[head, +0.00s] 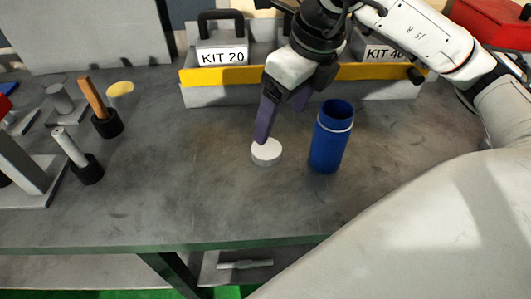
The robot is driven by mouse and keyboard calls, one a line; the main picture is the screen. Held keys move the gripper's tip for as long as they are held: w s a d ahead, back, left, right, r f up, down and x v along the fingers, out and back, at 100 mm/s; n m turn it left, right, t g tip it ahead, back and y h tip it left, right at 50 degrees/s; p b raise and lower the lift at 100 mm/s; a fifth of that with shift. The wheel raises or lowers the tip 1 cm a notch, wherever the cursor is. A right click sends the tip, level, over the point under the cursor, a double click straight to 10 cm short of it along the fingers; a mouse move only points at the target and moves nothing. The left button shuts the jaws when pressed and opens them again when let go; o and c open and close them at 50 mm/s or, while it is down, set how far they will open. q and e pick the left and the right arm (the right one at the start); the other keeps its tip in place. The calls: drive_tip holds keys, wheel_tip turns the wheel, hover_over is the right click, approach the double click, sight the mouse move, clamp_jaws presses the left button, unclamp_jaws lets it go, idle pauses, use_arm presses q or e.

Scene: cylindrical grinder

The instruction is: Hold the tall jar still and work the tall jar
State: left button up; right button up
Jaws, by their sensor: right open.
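The tall jar (328,145) is blue, upright and without a lid on it, with a pale ring around its neck. It stands on the grey bench. A round white lid (267,154) lies flat on the bench to the left of the jar. My right gripper (283,122) is open, with purple fingers pointing down. One fingertip is just above or at the lid's back edge; I cannot tell if it touches. The other finger is farther back, between lid and jar. Nothing shows between the fingers. My left gripper is not in view.
Behind is a grey tray with a yellow front edge (225,76), holding boxes marked KIT 20 (221,55) and KIT 40 (381,51). Tools in black holders (107,124) stand at the left. A red box (495,22) is at the back right. The front bench is clear.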

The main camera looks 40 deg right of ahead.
hover_over(266, 148)
drive_tip(key=s, duration=0.2)
drive_tip(key=shift+d+f, duration=0.25)
drive_tip(key=shift+f, duration=1)
drive_tip(key=shift+d+f, duration=0.2)
drive_tip(key=shift+f, duration=1)
drive_tip(key=shift+x, duration=2.6)
drive_tip(key=shift+a, duration=0.1)
drive_tip(key=c, duration=1.1)
wheel_tip(266, 148, up, 10)
drive_tip(key=shift+r, duration=0.1)
